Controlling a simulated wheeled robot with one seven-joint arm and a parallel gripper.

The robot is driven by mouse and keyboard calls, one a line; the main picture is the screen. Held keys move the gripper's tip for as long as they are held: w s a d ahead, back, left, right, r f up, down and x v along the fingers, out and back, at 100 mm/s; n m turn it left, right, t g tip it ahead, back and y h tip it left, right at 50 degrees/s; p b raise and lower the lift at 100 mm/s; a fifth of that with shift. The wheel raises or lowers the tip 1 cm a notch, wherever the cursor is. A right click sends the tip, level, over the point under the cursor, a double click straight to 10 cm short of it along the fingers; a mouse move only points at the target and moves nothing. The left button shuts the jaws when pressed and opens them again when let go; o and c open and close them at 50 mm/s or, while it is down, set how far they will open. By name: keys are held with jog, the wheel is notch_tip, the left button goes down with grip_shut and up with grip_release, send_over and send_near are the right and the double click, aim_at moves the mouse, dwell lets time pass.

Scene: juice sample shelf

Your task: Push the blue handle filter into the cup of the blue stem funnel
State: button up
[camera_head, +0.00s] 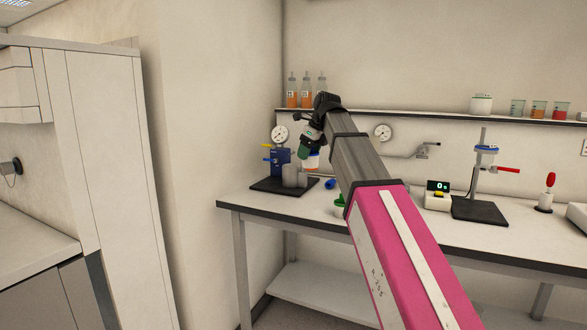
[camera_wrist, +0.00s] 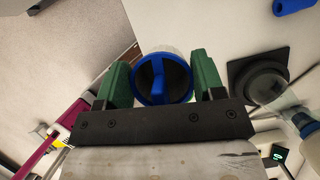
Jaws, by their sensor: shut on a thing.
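In the wrist view, my gripper (camera_wrist: 160,78) is shut on the blue handle filter (camera_wrist: 162,68), a round piece with a blue rim and a blue bar across it. A pale wall shows behind its rim. In the head view, my gripper (camera_head: 311,146) is high over the left part of the bench, partly behind my arm. At the right edge of the wrist view, a clear piece (camera_wrist: 313,150) adjoins a blue ring (camera_wrist: 304,121) and looks like the blue stem funnel, cut off by the frame. It is apart from the filter. I cannot pick out this funnel in the head view.
A blue piece (camera_head: 330,184) and a green piece (camera_head: 340,201) lie on the bench. Bottles (camera_head: 306,92) stand on the shelf. A stand (camera_head: 482,180) is at right.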

jog(key=w+d+r+m, duration=0.1)
jog(key=w+d+r, duration=0.4)
jog(key=d, duration=0.3)
jog(key=w+d+r+m+t, duration=0.1)
jog(key=w+d+r+m, duration=0.1)
jog(key=w+d+r, duration=0.4)
jog(key=w+d+r+m, duration=0.1)
jog(key=w+d+r, duration=0.25)
jog(key=d, duration=0.55)
jog(key=shift+h, duration=0.4)
jog(key=shift+s+a+f, duration=0.1)
jog(key=shift+s+f, duration=0.15)
jog(key=shift+f, duration=0.9)
jog(key=shift+s+a+f, duration=0.1)
jog(key=shift+s+f, duration=0.15)
jog(key=shift+f, duration=0.85)
jog(key=shift+f, duration=1.9)
jog(key=shift+r, duration=0.1)
jog(key=shift+r, duration=1.6)
jog(key=shift+f, duration=1.45)
